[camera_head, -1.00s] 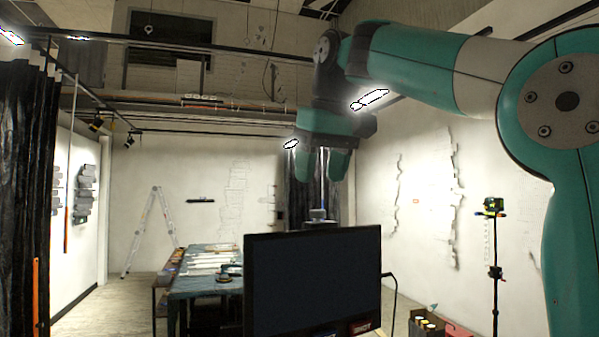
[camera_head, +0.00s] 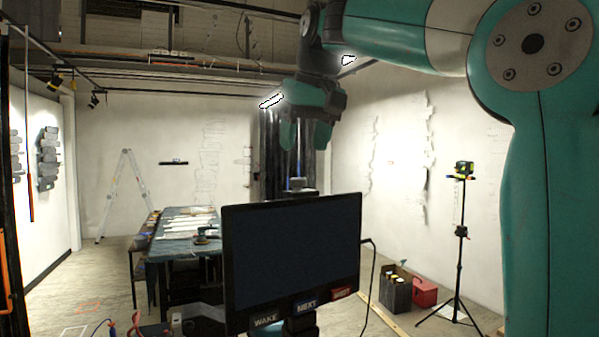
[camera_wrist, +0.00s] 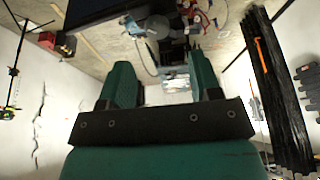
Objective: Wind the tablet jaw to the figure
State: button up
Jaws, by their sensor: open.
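My gripper (camera_head: 305,138) hangs high, its two teal fingers pointing down and apart, with nothing between them. In the wrist view my gripper (camera_wrist: 160,80) also shows spread fingers and an empty gap. Below it in the head view stands a dark blank screen (camera_head: 292,250) with labelled buttons along its lower edge, among them WAKE and NEXT. A small grey and blue fitting (camera_head: 297,185) shows just above the screen's top edge, well below the fingers. I cannot tell whether it is the tablet jaw. I cannot make out a figure or scale.
A long work table (camera_head: 180,250) with pale pieces stands behind the screen at left. At right are a tripod with a green device (camera_head: 463,170), a black caddy (camera_head: 396,290) and a red box (camera_head: 425,292). Open floor lies between.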

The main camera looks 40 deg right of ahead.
aim_at(299, 179)
jog(key=b+x, duration=0.2)
jog(key=x, duration=0.1)
jog(key=b+x, duration=0.1)
jog(key=shift+s+d+f, duration=0.15)
jog(key=shift+f, duration=0.3)
jog(key=shift+w+d+f+p, duration=0.1)
jog(key=shift+w+f+p, duration=0.15)
jog(key=shift+w+p, duration=0.05)
jog(key=shift+w+f, duration=0.25)
jog(key=shift+f, duration=0.4)
jog(key=shift+c, duration=0.5)
jog(key=c, duration=0.8)
jog(key=shift+c, duration=0.2)
jog(key=shift+r+m+p, duration=0.15)
jog(key=shift+m+p, duration=0.15)
jog(key=shift+p, duration=0.05)
